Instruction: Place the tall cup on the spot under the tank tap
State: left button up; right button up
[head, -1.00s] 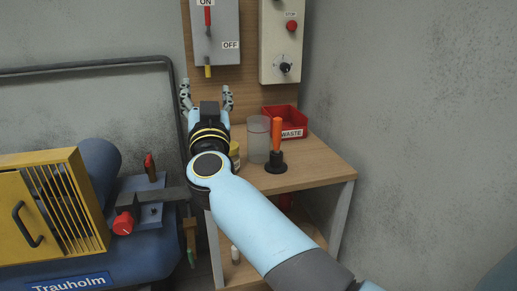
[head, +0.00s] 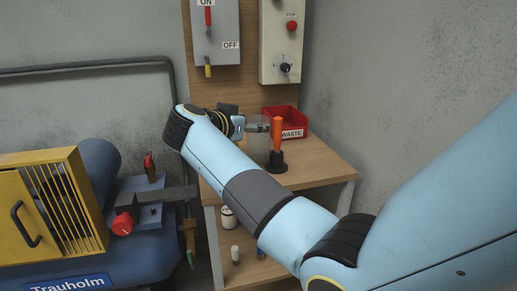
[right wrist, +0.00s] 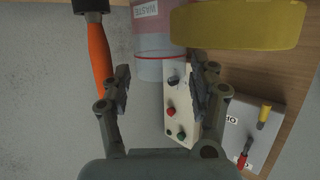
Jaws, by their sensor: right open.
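The tall cup (head: 259,150) is clear and upright on the bench, partly hidden behind my right arm. In the right wrist view the cup (right wrist: 160,68) shows ahead of my open fingers, roughly centred between them. My right gripper (head: 260,128) is level with the cup's upper part, its fingers pointing right; it is open and empty. I cannot tell whether the fingers are around the cup or short of it. The tank tap (head: 189,232) is the brass fitting at the right end of the blue tank (head: 85,262). The spot under it is not clearly visible. My left gripper is out of view.
An orange-handled tool (head: 277,135) stands in a black base close right of the cup. A red WASTE bin (head: 291,133) sits behind. Small containers, including a white one (head: 229,218), stand on the lower shelf.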

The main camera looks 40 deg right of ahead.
jog(key=x, duration=0.4)
jog(key=shift+w+d, duration=0.15)
jog(key=shift+d, duration=0.05)
grip_shut()
